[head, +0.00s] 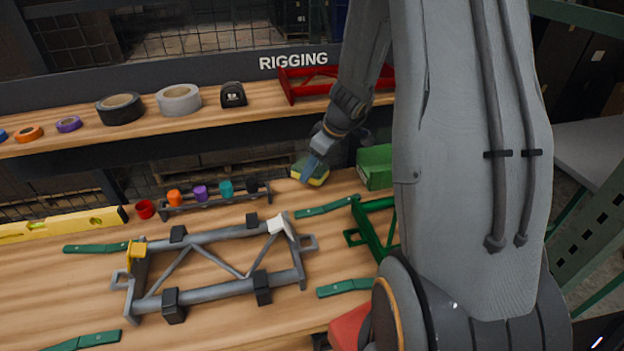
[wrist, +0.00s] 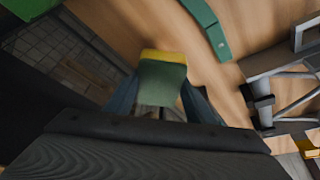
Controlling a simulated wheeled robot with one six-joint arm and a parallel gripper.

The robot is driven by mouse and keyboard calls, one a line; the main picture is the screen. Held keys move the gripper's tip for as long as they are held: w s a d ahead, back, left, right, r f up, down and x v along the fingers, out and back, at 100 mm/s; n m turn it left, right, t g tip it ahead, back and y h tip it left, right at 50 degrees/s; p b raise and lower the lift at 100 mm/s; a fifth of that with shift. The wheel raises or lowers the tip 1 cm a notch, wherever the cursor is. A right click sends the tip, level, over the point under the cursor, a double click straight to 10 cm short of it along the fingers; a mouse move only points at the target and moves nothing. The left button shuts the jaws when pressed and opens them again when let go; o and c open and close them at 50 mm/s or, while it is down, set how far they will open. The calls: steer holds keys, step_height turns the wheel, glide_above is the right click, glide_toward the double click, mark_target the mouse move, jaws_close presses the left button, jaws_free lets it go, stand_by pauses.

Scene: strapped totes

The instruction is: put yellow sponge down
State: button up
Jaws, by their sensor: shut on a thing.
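The yellow sponge (head: 313,172) has a green top layer and a yellow lower layer. It is at the back of the wooden workbench in the head view, left of a green box. My gripper (head: 311,168) is shut on it, pointing down from above. In the wrist view the sponge (wrist: 162,82) sits between the two blue-grey fingers, its green face toward the camera and a yellow edge at the far side. I cannot tell whether its underside touches the bench.
A green box (head: 375,167) stands just right of the sponge. A rack of coloured caps (head: 215,195) is to its left. A green strap (head: 326,207) and a grey metal frame (head: 217,265) lie in front. A shelf (head: 160,126) with tape rolls runs behind.

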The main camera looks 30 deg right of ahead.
mark_target(313, 189)
steer(key=shift+f, duration=2.3)
steer(key=shift+f+b, duration=0.2)
steer(key=shift+b, duration=0.1)
steer(key=o, duration=1.2)
steer(key=shift+r, duration=0.1)
steer(key=shift+r+p, duration=0.3)
steer(key=shift+p, duration=0.15)
steer(key=b+v, duration=0.1)
steer(key=v, duration=1)
steer(key=shift+s+r+b, duration=0.15)
steer(key=shift+r+b, duration=0.15)
steer(key=shift+b, duration=0.05)
